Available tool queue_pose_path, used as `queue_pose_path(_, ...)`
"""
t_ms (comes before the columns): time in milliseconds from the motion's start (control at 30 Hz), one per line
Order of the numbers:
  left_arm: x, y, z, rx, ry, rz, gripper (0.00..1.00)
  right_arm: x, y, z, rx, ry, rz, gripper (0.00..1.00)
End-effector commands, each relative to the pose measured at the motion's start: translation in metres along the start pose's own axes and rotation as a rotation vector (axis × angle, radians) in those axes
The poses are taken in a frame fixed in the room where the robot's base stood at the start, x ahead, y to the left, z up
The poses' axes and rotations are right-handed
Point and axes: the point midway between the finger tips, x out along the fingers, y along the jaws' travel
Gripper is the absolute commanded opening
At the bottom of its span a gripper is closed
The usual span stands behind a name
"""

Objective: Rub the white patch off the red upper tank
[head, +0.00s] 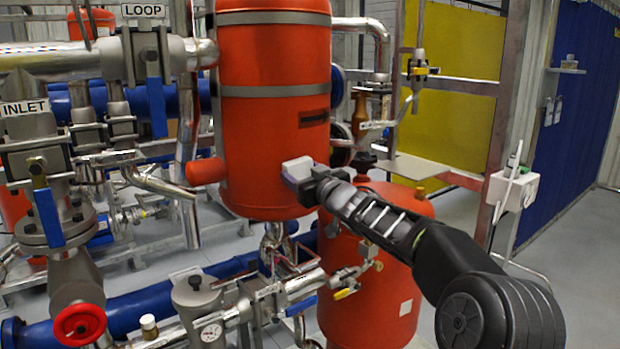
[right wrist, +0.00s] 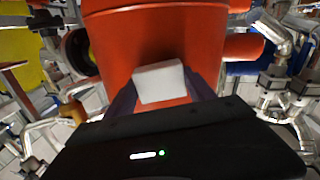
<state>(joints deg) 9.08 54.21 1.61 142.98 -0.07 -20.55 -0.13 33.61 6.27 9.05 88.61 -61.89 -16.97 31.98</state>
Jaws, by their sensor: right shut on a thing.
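The red upper tank (head: 272,110) stands upright in the middle of the head view, with grey bands around it. My right gripper (head: 304,178) is at the lower right of its front. It is shut on a white block (head: 297,166), which is at or very near the tank wall; I cannot tell if it touches. In the right wrist view the white block (right wrist: 159,81) sits between the two fingers, in front of the red tank (right wrist: 150,40). No white patch shows on the tank; the block and gripper hide part of the wall. My left gripper is out of view.
A lower red tank (head: 370,290) stands below and to the right, under my right arm. Pipes and valves with blue handles (head: 48,215) crowd the left. A red handwheel (head: 80,324) is at the front left. A small shelf (head: 410,168) lies right of the tank.

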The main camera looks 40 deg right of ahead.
Motion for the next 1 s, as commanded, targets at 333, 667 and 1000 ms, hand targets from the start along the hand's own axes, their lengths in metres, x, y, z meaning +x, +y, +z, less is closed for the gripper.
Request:
queue_pose_path(333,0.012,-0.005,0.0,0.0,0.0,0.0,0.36,0.0,-0.017,-0.003,0.0,0.001,-0.003,0.3)
queue_pose_path(667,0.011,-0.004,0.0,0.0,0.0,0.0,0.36,-0.005,-0.017,-0.004,-0.001,0.002,-0.003,0.3)
queue_pose_path(1000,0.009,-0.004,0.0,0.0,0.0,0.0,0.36,-0.04,-0.016,-0.004,0.0,0.001,-0.001,0.3)
